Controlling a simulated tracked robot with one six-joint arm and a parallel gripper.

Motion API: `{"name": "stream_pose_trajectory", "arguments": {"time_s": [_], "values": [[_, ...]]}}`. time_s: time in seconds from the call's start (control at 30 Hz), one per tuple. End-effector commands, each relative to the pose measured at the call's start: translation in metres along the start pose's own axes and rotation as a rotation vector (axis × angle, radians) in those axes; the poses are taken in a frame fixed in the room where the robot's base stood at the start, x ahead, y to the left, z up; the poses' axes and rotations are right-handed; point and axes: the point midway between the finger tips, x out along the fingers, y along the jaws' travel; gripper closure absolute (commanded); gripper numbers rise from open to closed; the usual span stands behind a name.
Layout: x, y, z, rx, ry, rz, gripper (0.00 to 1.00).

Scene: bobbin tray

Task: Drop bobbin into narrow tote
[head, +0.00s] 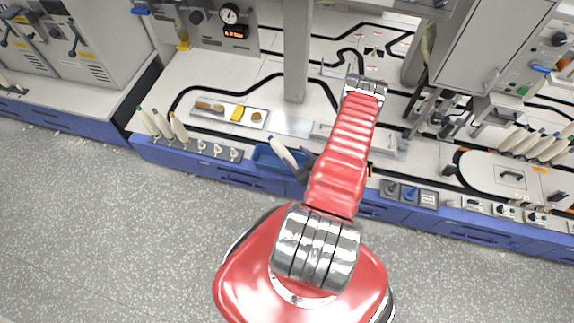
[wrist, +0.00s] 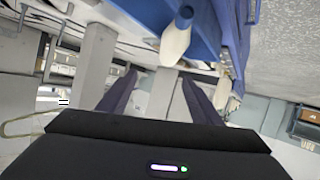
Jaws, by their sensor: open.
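A cream bobbin (head: 284,152) leans at a tilt in the blue tote (head: 262,157) at the bench's front edge. In the wrist view the bobbin (wrist: 176,42), with a blue tip, lies against the blue tote (wrist: 216,22), beyond my fingertips. My gripper (head: 305,165) is dark and just right of the bobbin in the head view, partly hidden by my red arm. In the wrist view my gripper (wrist: 160,80) has its two fingers apart with nothing between them. The bobbin's lower end is hidden.
Several cream bobbins (head: 164,125) stand on the bench to the left, with empty pegs (head: 218,152) beside them. A tray (head: 212,117) with brown and yellow items lies behind. A grey post (head: 297,60) rises behind the tote. Floor in front is clear.

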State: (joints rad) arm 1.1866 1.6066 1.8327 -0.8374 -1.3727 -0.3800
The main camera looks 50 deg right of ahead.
Motion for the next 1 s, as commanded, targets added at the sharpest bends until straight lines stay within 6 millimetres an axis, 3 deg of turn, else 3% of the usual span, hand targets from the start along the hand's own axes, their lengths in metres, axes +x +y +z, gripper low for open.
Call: {"name": "stream_pose_trajectory", "arguments": {"time_s": [0.2,0.4,1.0], "values": [[-0.029,0.001,0.0,0.001,0.0,0.003,0.41],[-0.044,0.001,0.0,0.0,0.001,0.002,0.41],[-0.046,0.0,0.0,0.0,0.001,0.0,0.41]]}}
